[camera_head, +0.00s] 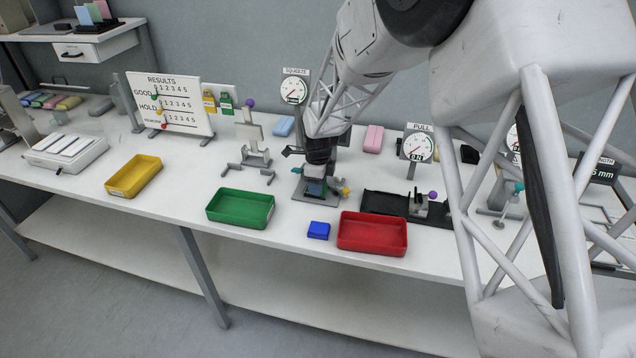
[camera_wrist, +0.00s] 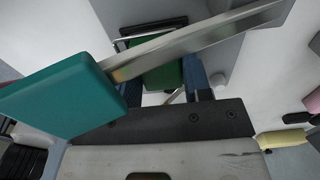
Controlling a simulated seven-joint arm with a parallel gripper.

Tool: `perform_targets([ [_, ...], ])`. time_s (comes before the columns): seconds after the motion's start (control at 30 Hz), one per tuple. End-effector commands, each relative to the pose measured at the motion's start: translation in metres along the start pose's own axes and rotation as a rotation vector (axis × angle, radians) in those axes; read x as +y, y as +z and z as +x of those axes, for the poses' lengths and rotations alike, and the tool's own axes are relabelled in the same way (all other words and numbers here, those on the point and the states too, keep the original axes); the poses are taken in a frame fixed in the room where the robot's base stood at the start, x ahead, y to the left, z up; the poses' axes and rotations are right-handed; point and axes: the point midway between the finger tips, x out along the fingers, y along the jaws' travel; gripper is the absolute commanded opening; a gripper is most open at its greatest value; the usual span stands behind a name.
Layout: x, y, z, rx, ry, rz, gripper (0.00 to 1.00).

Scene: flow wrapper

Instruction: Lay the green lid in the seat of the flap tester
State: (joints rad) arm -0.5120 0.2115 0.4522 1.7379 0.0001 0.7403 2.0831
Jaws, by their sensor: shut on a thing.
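My gripper (camera_head: 316,186) points down over a small grey-based fixture (camera_head: 302,197) in the middle of the bench, seemingly the flap tester. In the wrist view my gripper (camera_wrist: 166,92) is shut on the green lid (camera_wrist: 164,76), which sits between the two blue finger pads. A metal lever (camera_wrist: 190,40) with a teal end block (camera_wrist: 68,98) crosses close to the camera and covers part of the lid and fingers. The seat is hidden, so I cannot tell whether the lid touches it. In the head view the gripper hides most of the fixture and the lid.
A green tray (camera_head: 240,222), a blue block (camera_head: 318,230) and a red tray (camera_head: 372,248) stand along the front edge. A black fixture (camera_head: 383,202) is close on the right. A stand with a purple knob (camera_head: 249,103) is on the left. A dial gauge (camera_head: 293,90) stands behind.

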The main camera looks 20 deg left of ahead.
Motion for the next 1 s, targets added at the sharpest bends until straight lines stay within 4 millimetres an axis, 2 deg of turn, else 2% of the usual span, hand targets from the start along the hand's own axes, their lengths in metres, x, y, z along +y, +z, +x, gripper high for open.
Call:
perform_targets([
  [0.03, 0.000, 0.000, 0.000, 0.000, 0.000, 0.000, 0.50],
  [0.2, 0.000, 0.000, 0.000, 0.000, 0.000, 0.000, 0.75],
  [0.67, 0.000, 0.000, -0.007, -0.001, -0.001, 0.000, 0.75],
  [1.0, 0.000, 0.000, -0.045, -0.001, -0.001, 0.000, 0.75],
])
